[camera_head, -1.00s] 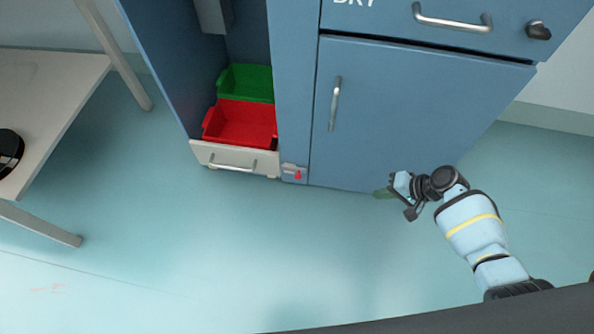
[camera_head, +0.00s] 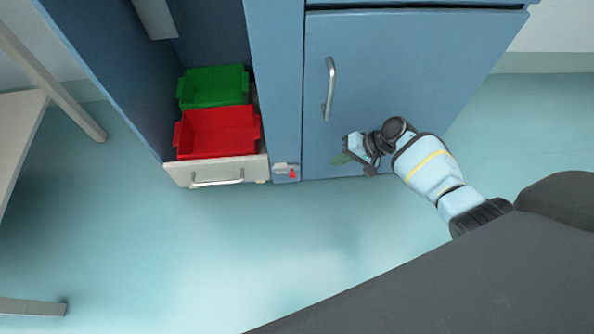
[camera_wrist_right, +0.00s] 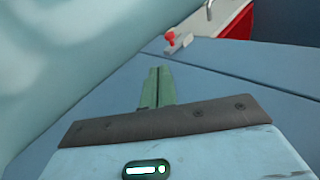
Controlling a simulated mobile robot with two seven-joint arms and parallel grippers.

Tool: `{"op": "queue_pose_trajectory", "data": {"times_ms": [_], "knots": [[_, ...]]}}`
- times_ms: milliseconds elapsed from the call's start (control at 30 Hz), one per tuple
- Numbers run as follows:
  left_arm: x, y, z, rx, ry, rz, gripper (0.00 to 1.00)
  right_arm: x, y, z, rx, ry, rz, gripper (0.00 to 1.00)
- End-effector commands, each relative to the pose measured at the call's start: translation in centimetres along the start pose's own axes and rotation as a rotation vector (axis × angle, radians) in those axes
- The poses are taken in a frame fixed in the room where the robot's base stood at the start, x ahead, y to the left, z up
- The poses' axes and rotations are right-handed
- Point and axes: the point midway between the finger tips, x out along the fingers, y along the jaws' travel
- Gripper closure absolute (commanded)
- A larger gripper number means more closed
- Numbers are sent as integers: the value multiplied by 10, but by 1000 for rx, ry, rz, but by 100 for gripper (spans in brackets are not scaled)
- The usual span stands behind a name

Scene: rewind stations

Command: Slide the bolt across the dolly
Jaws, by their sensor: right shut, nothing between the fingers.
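The bolt (camera_head: 287,171), a small grey piece with a red knob, sits low on the blue cabinet post at the right front corner of the dolly. The dolly (camera_head: 217,172) is a low white-fronted cart with a bar handle, inside the cabinet's open bay. In the right wrist view the bolt's red knob (camera_wrist_right: 170,37) is ahead of the fingers. My right gripper (camera_head: 341,159) is shut and empty, in front of the lower cabinet door, to the right of the bolt and apart from it. Its green fingers (camera_wrist_right: 157,88) are together in the wrist view. My left gripper is out of view.
A red bin (camera_head: 218,133) and a green bin (camera_head: 214,86) stand on the dolly. The blue cabinet door (camera_head: 400,75) has a vertical handle (camera_head: 329,89). A table (camera_head: 18,130) stands at the left. The floor in front is clear.

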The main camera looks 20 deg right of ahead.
Motion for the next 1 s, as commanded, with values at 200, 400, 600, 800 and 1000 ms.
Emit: {"op": "queue_pose_trajectory", "data": {"times_ms": [200,400,600,800,1000], "knots": [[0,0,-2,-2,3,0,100,0,0,0,0,0,0,100],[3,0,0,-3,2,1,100,5,0,0,0,-1,0,100],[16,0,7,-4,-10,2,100,32,2,0,1,-2,1,100],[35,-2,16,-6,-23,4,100,71,3,1,1,-4,0,100],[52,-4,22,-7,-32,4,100,105,2,1,1,-3,0,100]]}}
